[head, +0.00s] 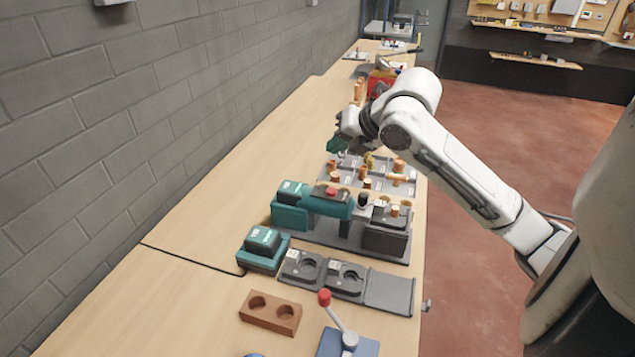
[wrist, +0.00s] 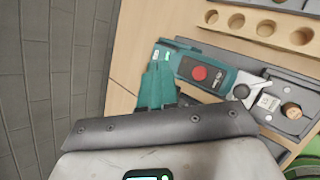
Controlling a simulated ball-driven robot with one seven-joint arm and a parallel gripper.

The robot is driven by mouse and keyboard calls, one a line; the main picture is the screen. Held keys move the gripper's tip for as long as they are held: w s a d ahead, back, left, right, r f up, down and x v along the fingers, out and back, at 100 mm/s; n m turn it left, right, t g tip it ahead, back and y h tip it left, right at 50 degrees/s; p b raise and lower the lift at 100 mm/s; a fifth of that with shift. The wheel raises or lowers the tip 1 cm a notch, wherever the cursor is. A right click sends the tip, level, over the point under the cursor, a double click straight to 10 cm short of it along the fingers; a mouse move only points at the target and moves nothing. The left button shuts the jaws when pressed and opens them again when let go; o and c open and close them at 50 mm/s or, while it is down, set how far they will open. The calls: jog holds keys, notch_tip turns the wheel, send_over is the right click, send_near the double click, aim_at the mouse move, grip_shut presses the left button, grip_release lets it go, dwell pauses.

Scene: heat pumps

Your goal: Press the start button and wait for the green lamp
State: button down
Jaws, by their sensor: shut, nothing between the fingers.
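A teal machine (head: 328,203) stands on a grey base on the bench, with a red round button (head: 331,191) on its top. In the wrist view the red button (wrist: 199,73) shows clearly on the teal housing, beside a small dark marking. I cannot tell if it is the start button. I cannot make out a lit green lamp.
A teal box with a screen (head: 291,190) adjoins the machine; another (head: 263,249) stands nearer. A grey fixture with round recesses (head: 345,280), a brown block with two holes (head: 271,312) and a red-knobbed lever (head: 325,298) are nearer still. Copper fittings (head: 398,167) stand beyond.

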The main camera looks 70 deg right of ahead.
jog(key=shift+f, duration=0.1)
dwell(0.3)
jog(key=b, duration=0.4)
send_over(335, 192)
notch_tip(335, 192, down, 7)
jog(key=shift+f, duration=0.2)
jog(key=shift+f+b, duration=0.6)
jog(key=shift+b, duration=0.2)
jog(key=shift+f+b, duration=0.8)
jog(key=shift+b, duration=0.6)
dwell(1.8)
jog(key=shift+r, duration=0.85)
jog(key=shift+r+p, duration=1.55)
jog(key=shift+r, duration=1)
